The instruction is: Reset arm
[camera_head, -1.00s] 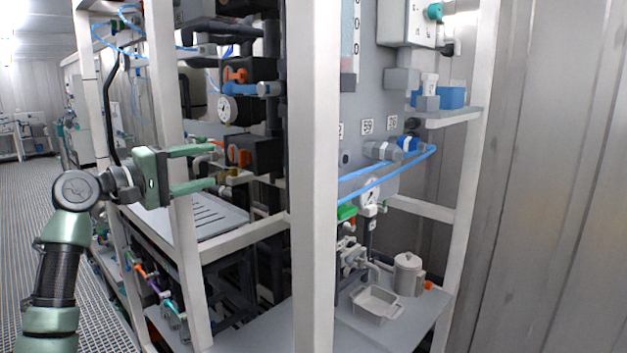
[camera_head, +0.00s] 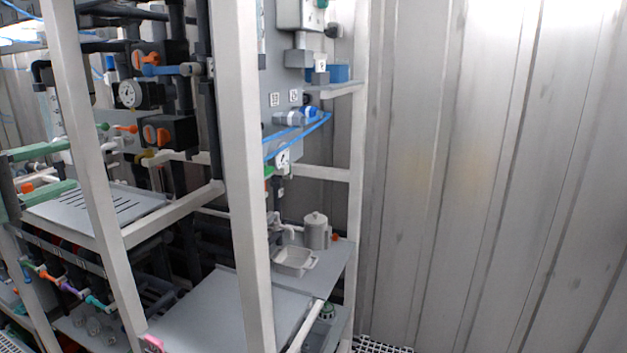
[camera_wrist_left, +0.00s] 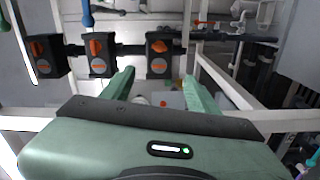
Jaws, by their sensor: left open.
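My left gripper (camera_head: 62,172) is at the left edge of the head view, its two green fingers pointing right, apart and with nothing between them. The rest of my left arm is cut off by the picture edge. In the left wrist view the gripper (camera_wrist_left: 158,92) shows its green fingers spread, with rack parts behind them. My right gripper is not in view.
Black valve blocks with orange handles (camera_head: 158,132) and a round gauge (camera_head: 128,94) sit on the rack. A grey tray (camera_head: 292,262) and a lidded canister (camera_head: 316,232) stand on a lower shelf. A corrugated metal wall (camera_head: 480,180) fills the right.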

